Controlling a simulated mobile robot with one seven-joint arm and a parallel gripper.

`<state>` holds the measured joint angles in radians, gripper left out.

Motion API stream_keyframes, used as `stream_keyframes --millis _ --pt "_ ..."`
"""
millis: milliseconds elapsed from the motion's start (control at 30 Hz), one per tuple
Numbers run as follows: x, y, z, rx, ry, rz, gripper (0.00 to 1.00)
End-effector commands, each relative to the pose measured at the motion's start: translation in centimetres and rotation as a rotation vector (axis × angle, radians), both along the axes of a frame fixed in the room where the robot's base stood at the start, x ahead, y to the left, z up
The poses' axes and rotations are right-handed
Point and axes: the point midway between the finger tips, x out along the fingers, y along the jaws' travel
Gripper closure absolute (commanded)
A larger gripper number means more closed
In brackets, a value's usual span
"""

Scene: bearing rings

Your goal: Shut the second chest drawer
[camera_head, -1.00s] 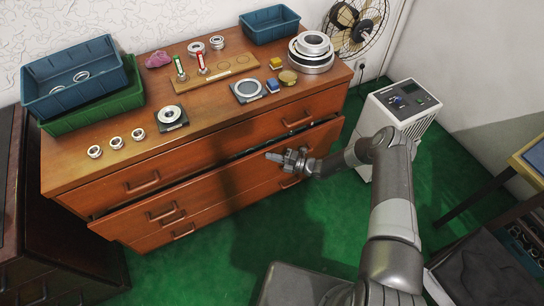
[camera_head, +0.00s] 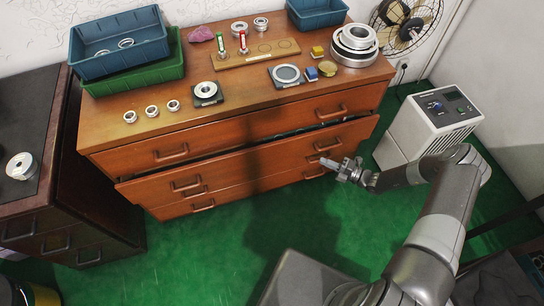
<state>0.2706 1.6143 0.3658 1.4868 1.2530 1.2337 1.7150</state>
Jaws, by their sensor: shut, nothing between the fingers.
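The wooden chest (camera_head: 120,139) stands against the wall. Its second drawer (camera_head: 250,164) is pulled part way out, with a dark gap above its front and its right end standing clear of the chest. Left (camera_head: 187,184) and right (camera_head: 328,146) handles show on its front. My gripper (camera_head: 326,163) is shut and empty. It is in front of the drawer's lower right part, with its fingertips pointing left, near a handle of the drawer below. I cannot tell whether it touches the front.
The top drawer (camera_head: 215,140) looks shut. Bins, bearing rings and a wooden board (camera_head: 258,56) lie on the chest top. A white machine (camera_head: 418,130) stands to the right, close to my arm. A dark cabinet (camera_head: 62,205) stands to the left. Green floor before the chest is free.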

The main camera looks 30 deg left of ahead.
Motion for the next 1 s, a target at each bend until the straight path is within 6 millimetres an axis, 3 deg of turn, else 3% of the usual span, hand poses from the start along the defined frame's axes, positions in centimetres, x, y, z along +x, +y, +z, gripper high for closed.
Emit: stream_keyframes --millis 167,300,500,600,767,1000 --pt "-3.8 5.4 0.3 0.031 0.005 0.012 1.00" --pt "-9.2 11.3 0.4 0.042 0.009 0.011 1.00" --pt "-15.5 15.9 0.1 0.014 0.006 0.005 1.00" --pt "-16.9 16.8 0.0 0.001 0.003 0.003 1.00" --pt "-17.3 18.1 0.0 -0.002 0.000 0.002 1.00" --pt "-17.4 22.5 0.0 0.000 -0.001 0.006 1.00"
